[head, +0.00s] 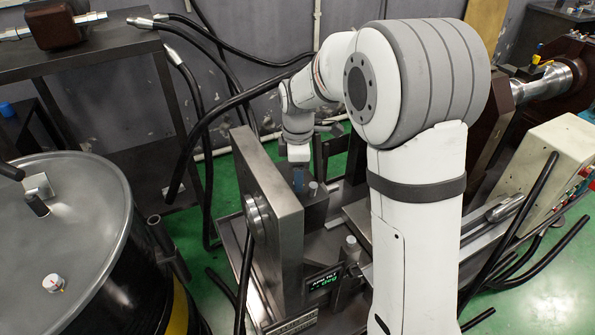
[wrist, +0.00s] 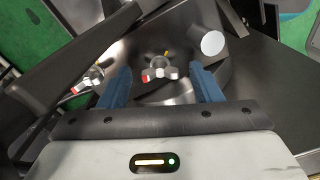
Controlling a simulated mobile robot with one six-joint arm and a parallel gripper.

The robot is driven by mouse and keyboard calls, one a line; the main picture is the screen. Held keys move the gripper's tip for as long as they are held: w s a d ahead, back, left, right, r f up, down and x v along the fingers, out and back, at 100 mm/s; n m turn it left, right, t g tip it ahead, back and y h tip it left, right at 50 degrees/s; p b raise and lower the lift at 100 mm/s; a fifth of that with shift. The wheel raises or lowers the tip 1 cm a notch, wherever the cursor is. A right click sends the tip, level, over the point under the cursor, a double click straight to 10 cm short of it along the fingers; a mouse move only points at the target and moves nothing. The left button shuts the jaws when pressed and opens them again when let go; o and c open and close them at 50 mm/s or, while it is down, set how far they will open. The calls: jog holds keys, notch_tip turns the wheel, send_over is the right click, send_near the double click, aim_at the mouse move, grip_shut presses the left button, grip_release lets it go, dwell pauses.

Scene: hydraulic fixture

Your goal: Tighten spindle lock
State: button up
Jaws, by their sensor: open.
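My gripper (wrist: 163,80) is open, with its two blue fingers spread apart in the wrist view. A silver lobed knob with a red tip (wrist: 158,72) shows between and beyond the fingertips; I cannot tell if they touch it. A second similar knob (wrist: 88,80) lies to the left, outside the left finger. Neither knob is labelled, so I cannot tell which is the spindle lock. In the head view my gripper (head: 299,184) points down behind the upright grey plate (head: 270,190) of the fixture. The knobs cannot be made out there.
A bright round-ended cylinder (wrist: 212,42) stands close beyond the right finger. A small display (head: 323,281) and a grey post (head: 350,250) are at the fixture's front. A large drum (head: 75,225) stands left, a control box (head: 545,165) right. Black hoses run around the fixture.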

notch_tip(320, 180, up, 8)
jog(key=shift+f+p, duration=0.1)
jog(key=shift+p, duration=0.2)
